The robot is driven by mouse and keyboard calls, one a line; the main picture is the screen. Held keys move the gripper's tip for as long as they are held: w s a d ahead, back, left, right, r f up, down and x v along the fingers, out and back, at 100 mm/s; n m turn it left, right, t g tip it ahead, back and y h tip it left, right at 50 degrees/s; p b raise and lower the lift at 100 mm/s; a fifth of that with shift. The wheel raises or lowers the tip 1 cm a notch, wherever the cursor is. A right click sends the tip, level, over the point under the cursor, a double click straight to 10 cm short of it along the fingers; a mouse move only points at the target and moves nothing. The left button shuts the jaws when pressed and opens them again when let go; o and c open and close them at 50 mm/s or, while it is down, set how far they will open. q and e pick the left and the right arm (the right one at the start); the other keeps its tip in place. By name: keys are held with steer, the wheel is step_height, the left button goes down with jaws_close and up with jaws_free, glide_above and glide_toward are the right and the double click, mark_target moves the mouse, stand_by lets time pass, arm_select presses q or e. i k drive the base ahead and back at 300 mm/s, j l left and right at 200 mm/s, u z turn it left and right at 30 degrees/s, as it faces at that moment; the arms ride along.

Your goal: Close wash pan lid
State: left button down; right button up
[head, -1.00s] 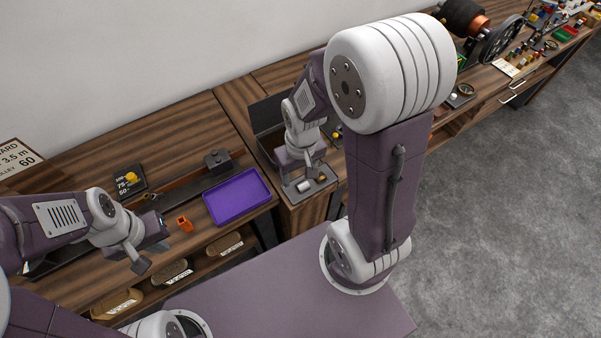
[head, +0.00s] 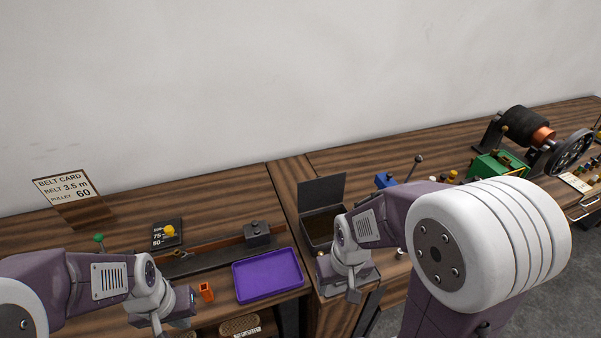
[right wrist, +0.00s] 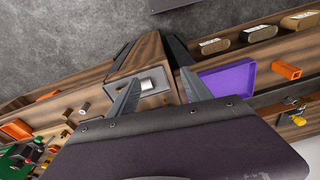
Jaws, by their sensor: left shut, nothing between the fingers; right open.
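The wash pan (head: 318,226) looks like a dark open box on the wooden bench in the head view. Its dark lid (head: 322,192) stands upright at the back, open. My right gripper (head: 340,284) is in front of the pan, and my right arm hides the pan's right part. In the right wrist view its fingers (right wrist: 157,92) are spread with nothing between them, pointing toward a bench end with a grey plate and a pale cylinder (right wrist: 149,84). The lid cannot be made out there. My left gripper (head: 174,312) is shut and empty at the left bench's front.
A purple tray (head: 268,276) and an orange holder (head: 206,291) lie left of the pan. A black block (head: 257,233) stands on a dark strip behind the tray. A blue item (head: 385,180) and a green machine (head: 497,165) are to the right. The wall behind is bare.

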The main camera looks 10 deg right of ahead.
mark_target(318, 193)
steer(key=k+l+u, duration=0.15)
steer(key=l, duration=0.25)
steer(key=l+u, duration=0.1)
steer(key=l, duration=0.3)
steer(key=k+l+u, duration=0.15)
steer(key=l, duration=0.25)
steer(key=k+l+u, duration=0.1)
steer(key=l, duration=0.3)
steer(key=k+l+u, duration=0.15)
steer(key=k+l, duration=0.15)
steer(key=k+l+u, duration=0.1)
steer(key=l, duration=0.25)
steer(key=l+u, duration=0.3)
steer(key=l, duration=0.65)
steer(key=k+l+u, duration=0.1)
steer(key=l+u, duration=0.2)
steer(key=l, duration=0.7)
steer(key=i+l+u, duration=0.1)
steer(key=l, duration=0.2)
steer(key=i+l+u, duration=0.2)
steer(key=l, duration=0.4)
steer(key=i+j, duration=0.45)
steer(key=j, duration=0.1)
